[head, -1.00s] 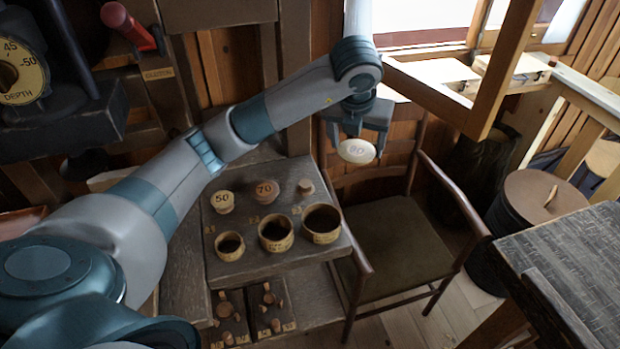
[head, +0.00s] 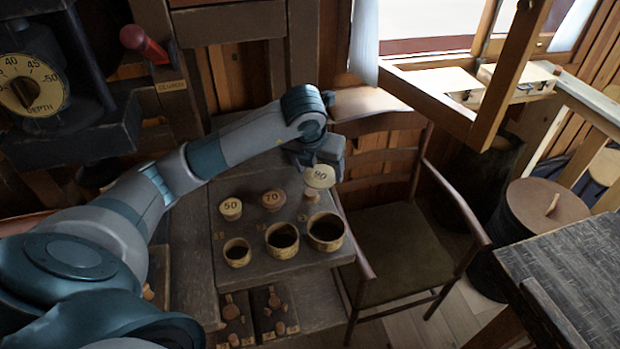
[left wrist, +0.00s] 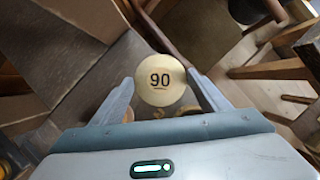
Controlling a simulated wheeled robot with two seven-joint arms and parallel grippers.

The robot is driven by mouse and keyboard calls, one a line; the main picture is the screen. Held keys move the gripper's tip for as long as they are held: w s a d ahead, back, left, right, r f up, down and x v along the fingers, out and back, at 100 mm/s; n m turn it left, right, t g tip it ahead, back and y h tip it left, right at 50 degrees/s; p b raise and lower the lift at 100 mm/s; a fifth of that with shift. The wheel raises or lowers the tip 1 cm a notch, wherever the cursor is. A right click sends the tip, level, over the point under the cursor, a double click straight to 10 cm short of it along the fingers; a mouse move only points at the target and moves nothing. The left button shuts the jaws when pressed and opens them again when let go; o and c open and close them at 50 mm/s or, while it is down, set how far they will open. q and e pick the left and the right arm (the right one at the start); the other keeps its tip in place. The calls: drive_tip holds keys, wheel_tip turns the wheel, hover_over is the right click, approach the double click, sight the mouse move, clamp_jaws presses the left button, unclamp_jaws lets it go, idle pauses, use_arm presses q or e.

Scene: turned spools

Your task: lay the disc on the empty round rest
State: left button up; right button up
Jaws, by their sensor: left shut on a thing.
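The pale round disc marked 90 (head: 319,177) is between the fingers of my left gripper (head: 318,167), which is shut on it. It also shows face-up in the left wrist view (left wrist: 160,80). In the head view the disc is at the back right of the wooden board, over the small empty round rest (head: 311,197), whose top it partly hides. I cannot tell whether disc and rest touch. Discs marked 50 (head: 231,207) and 70 (head: 273,199) sit in the same row to the left. My right gripper is not in view.
Three open round cups, small (head: 237,253), middle (head: 282,241) and large (head: 325,232), stand in front of the discs. A wooden armchair (head: 395,220) is close to the board's right edge. Small pegged boards (head: 268,301) lie below the front edge.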

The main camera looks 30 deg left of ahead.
sight(310, 176)
use_arm(q)
drive_tip(key=shift+s+a+f+p, duration=0.15)
drive_tip(key=shift+s+a+f, duration=0.2)
drive_tip(key=shift+a, duration=0.2)
drive_tip(key=shift+s+a+f+p, duration=0.2)
drive_tip(key=shift+a+f, duration=0.1)
drive_tip(key=shift+a, duration=0.2)
drive_tip(key=shift+f+p, duration=0.35)
drive_tip(key=shift+f, duration=0.1)
drive_tip(key=shift+f+p, duration=0.7)
drive_tip(key=shift+f, duration=0.85)
